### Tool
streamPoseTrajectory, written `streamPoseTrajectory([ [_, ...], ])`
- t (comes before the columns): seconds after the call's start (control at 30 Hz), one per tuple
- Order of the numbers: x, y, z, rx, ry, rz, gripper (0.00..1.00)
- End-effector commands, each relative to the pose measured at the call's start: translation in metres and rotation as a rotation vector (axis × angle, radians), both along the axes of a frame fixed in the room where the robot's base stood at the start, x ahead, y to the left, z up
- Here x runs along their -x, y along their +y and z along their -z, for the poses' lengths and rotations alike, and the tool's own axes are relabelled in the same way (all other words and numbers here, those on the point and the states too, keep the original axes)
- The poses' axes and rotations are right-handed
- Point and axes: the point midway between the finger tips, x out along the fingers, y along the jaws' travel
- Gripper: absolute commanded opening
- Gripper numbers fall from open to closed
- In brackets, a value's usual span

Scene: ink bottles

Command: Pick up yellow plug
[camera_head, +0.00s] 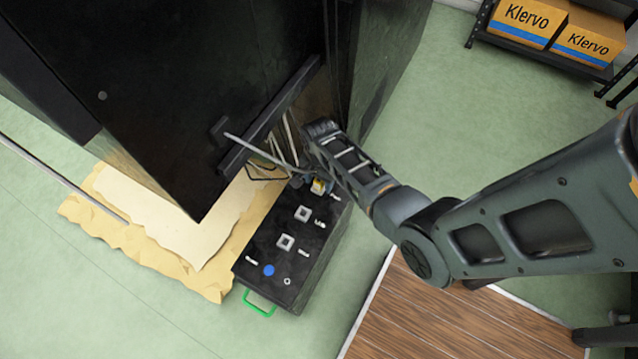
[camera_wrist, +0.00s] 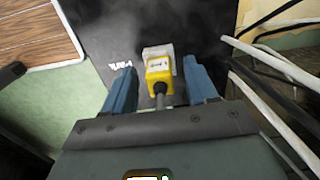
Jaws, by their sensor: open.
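The yellow plug (camera_wrist: 158,78) shows in the wrist view, up against a pale square socket (camera_wrist: 158,52) on the black box. A grey cable (camera_wrist: 160,100) runs from it back toward my gripper. My gripper (camera_wrist: 158,85) is open, with one blue finger on each side of the plug and a gap to it on both sides. In the head view the plug (camera_head: 318,186) is a small yellow patch at the far end of the black box (camera_head: 290,240), partly hidden by my gripper (camera_head: 312,180).
White and black cables (camera_wrist: 270,70) hang close to the right finger in the wrist view. A dark cabinet (camera_head: 180,90) stands beside the box.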

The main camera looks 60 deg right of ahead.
Motion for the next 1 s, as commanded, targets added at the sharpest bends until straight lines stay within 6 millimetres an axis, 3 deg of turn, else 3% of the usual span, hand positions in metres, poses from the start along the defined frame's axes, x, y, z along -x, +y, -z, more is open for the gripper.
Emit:
streamPoseTrajectory([
  [0.23, -0.0004, -0.0002, 0.0012, 0.001, -0.001, 0.0, 0.57],
  [0.73, -0.0003, -0.0001, 0.0011, 0.001, -0.001, 0.0, 0.1],
  [1.0, -0.0004, -0.0002, 0.0003, 0.001, -0.001, 0.0, 0.07],
])
